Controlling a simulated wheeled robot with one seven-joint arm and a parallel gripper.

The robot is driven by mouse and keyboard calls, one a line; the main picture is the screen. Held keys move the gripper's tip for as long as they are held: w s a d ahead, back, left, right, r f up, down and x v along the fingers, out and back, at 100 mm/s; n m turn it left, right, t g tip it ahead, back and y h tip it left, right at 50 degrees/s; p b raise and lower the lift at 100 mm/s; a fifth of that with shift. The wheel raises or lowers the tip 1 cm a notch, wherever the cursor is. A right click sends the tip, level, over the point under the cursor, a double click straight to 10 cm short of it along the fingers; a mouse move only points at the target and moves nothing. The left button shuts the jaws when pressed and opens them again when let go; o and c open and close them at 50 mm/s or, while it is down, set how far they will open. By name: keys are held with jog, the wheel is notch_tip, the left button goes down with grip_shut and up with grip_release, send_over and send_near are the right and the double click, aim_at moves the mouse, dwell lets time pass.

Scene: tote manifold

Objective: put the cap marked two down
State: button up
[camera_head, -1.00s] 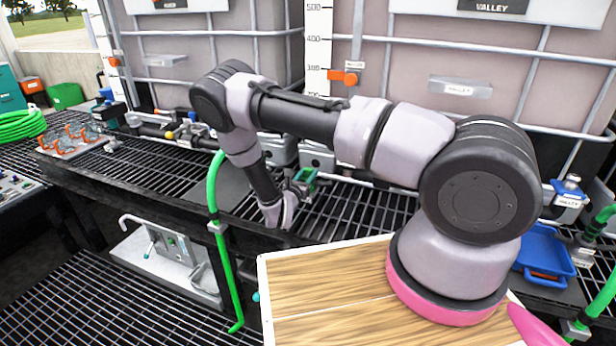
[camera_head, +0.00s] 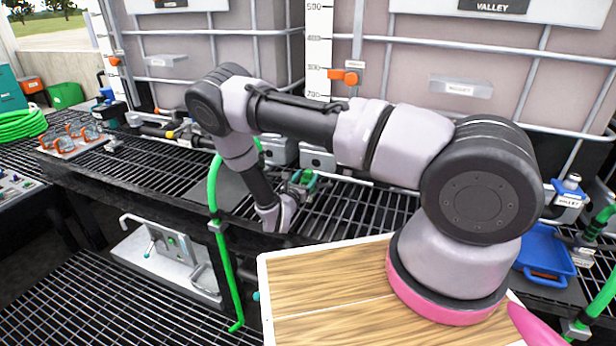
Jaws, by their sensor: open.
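My gripper (camera_head: 300,184) is at the end of my arm, low over the black grating in front of the grey totes. My wrist hides much of it, and its fingertips are not clear. A small green and dark piece shows just beyond the wrist; I cannot tell whether it is part of my gripper or a separate thing. I cannot make out a cap marked two or any number on a cap. Nothing is clearly seen held in the gripper.
A green hose (camera_head: 216,200) hangs over the front edge left of my wrist. Orange-handled fittings (camera_head: 82,132) lie on a tray at the left. A blue tray (camera_head: 543,252) is at the right. Bare grating (camera_head: 350,215) lies right of my wrist.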

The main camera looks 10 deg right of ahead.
jog(key=v, duration=1)
jog(key=shift+s+a, duration=0.15)
jog(key=shift+s, duration=0.15)
